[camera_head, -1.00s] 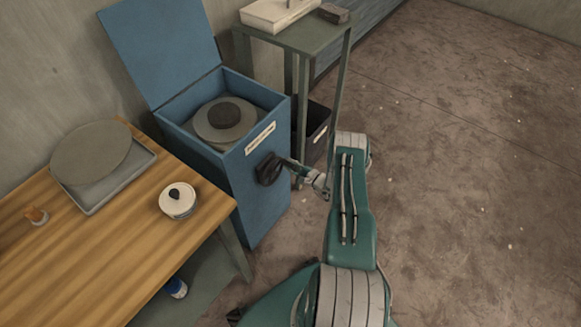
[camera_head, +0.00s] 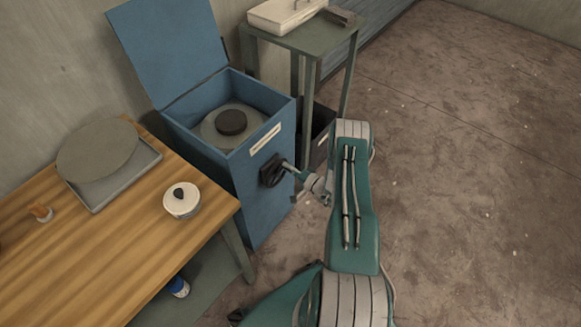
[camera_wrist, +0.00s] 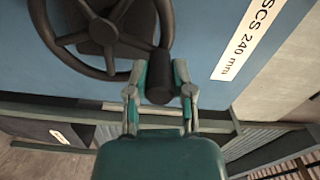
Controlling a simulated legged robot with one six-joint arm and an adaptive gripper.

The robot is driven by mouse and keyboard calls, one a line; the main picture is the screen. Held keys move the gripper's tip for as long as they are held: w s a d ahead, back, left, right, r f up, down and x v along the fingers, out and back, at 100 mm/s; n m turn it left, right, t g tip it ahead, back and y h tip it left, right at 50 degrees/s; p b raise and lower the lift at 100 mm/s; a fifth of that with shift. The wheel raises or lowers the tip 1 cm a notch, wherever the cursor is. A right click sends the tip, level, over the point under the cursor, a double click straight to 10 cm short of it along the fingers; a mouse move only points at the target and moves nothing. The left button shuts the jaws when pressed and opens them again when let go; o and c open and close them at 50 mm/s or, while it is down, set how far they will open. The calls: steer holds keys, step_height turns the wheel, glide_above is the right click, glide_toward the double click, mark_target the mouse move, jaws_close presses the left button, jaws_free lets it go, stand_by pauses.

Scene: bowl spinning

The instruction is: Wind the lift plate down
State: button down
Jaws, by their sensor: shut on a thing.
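The blue box (camera_head: 262,205) stands open beside the table, its lid tilted back. Inside, the round grey lift plate (camera_head: 210,131) sits below the rim, with a dark round block (camera_head: 231,122) on its middle. A dark handwheel (camera_head: 271,170) is on the box's side; it also shows in the wrist view (camera_wrist: 103,32). My gripper (camera_wrist: 160,78) is shut on the wheel's dark crank knob (camera_wrist: 159,88), one finger on each side. In the head view the knob is too small to make out.
A green stand (camera_head: 315,38) holds a white tray (camera_head: 280,16). The floor at right is clear.

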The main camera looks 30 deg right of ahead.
steer(key=shift+s+a+r+n, duration=0.15)
steer(key=shift+a+n, duration=0.25)
steer(key=shift+n, duration=0.5)
steer(key=shift+a, duration=0.1)
steer(key=shift+c, duration=2.4)
jaws_free()
steer(key=v, duration=1.2)
